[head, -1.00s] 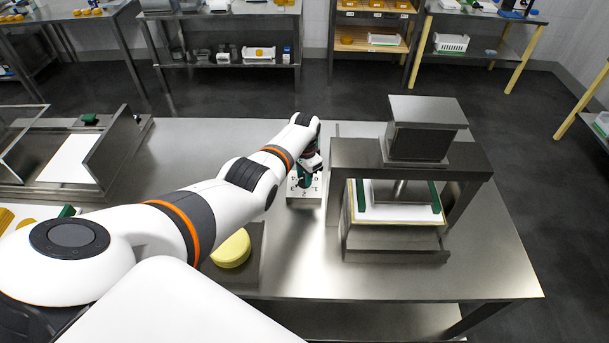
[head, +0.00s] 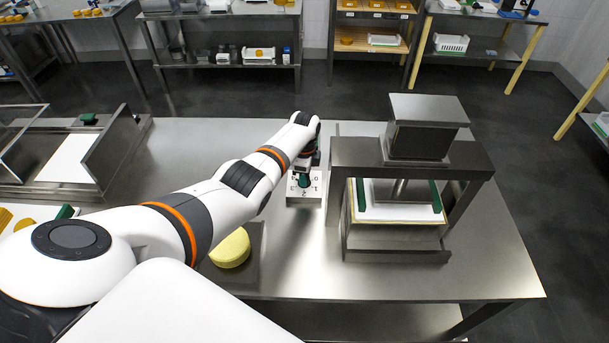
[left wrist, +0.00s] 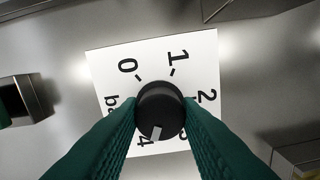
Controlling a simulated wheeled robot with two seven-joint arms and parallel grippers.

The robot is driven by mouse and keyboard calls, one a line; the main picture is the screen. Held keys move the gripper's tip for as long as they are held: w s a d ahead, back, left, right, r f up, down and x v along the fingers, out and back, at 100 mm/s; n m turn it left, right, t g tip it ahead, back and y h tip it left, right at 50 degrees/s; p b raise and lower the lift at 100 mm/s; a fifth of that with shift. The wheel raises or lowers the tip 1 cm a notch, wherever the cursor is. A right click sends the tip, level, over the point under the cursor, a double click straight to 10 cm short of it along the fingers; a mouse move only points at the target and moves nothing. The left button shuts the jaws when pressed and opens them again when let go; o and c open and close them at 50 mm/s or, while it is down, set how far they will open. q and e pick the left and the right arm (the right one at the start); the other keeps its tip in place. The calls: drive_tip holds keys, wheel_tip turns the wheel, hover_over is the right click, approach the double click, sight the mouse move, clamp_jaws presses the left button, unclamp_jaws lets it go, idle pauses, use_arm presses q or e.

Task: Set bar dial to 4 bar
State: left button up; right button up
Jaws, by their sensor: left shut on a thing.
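The bar dial is a black round knob (left wrist: 160,110) on a white plate (left wrist: 200,60) with printed numbers in the left wrist view. Its light mark points down and slightly left, close to the 4 and a little toward the 3 side. The numbers 0, 1 and 2 are clear; the 3 and the "bar" lettering are partly covered by the fingers. My left gripper (left wrist: 160,117) is shut on the knob, with a green finger on each side. In the head view the left gripper (head: 304,181) stands over the dial's plate (head: 303,199); the knob is hidden there.
The metal cheese press (head: 428,150) stands right of the dial on the steel table (head: 400,282). A yellow cheese (head: 231,248) lies on a dark board under my left arm. A tray with a white sheet (head: 68,158) is at the left. Bare tabletop lies behind my arm.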

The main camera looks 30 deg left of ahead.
use_arm(q)
drive_tip(key=shift+m, duration=0.5)
drive_tip(key=o, duration=1)
drive_tip(key=shift+r, duration=0.1)
wheel_tip(320, 180, up, 12)
drive_tip(key=shift+f, duration=0.1)
idle(0.4)
